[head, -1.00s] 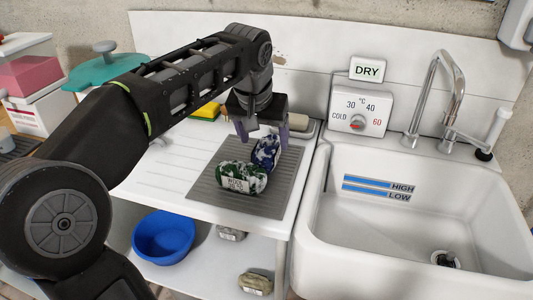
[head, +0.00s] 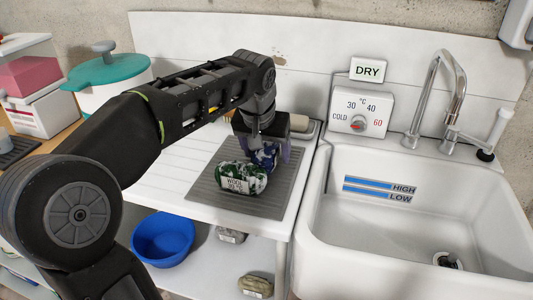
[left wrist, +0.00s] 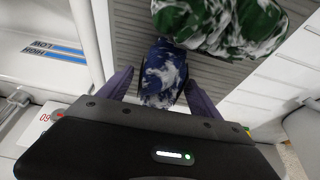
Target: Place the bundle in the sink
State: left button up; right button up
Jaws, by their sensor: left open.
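A blue-and-white bundle (head: 263,158) lies on the ribbed grey mat (head: 262,205) left of the sink. In the left wrist view the blue bundle (left wrist: 164,72) is between the spread fingers, with gaps showing; the green bundle (left wrist: 225,25) is beyond the fingertips. The white sink (head: 400,218) is empty, with HIGH and LOW blue level lines. My right gripper is not in view.
A tap (head: 440,95) and a temperature dial (head: 361,112) with a DRY sign (head: 367,69) stand behind the sink. A blue bowl (head: 163,238) and other bundles lie on the shelf below. A teal-lidded pot (head: 108,72) stands at back left.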

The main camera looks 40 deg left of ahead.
pick_arm(q)
grip_shut()
dwell(0.8)
